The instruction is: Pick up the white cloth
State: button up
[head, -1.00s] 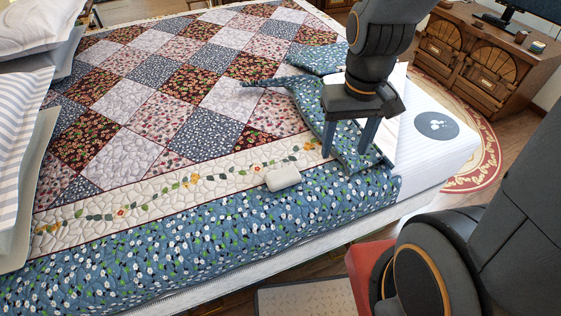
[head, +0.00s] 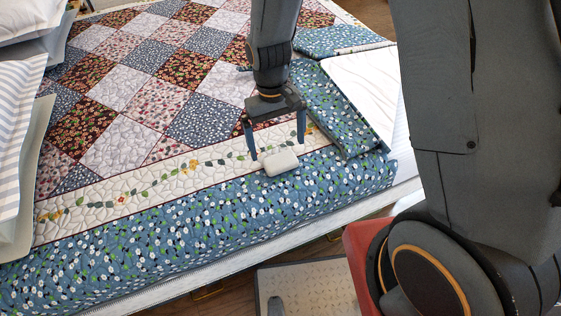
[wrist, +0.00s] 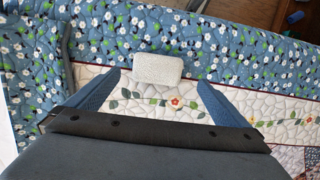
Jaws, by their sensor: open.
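The white cloth (head: 281,163) is a small, folded, pillow-like white piece. It lies on the patchwork quilt, where the cream border meets the blue flowered edge. My gripper (head: 277,148) is open and points down just behind the cloth in the head view. In the wrist view the cloth (wrist: 157,68) lies just beyond the tips of my open gripper (wrist: 158,78), roughly centred between the two blue-grey fingers. Nothing is held. I cannot tell the exact height of the fingertips above the quilt.
The quilt (head: 120,150) covers most of the bed. Its corner is folded back at the right, showing white bedding (head: 360,88). Striped and white pillows (head: 15,130) lie at the left. The quilt around the cloth is free of other objects.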

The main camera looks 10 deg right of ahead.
aim_at(280, 159)
jog(key=shift+s+d+f+p, duration=0.2)
jog(key=shift+f+p, duration=0.2)
jog(key=shift+f, duration=1.1)
jog(key=shift+s+d+f+p, duration=0.15)
jog(key=shift+f+p, duration=0.2)
jog(key=shift+f, duration=1.1)
jog(key=shift+w, duration=0.1)
jog(key=c, duration=1.1)
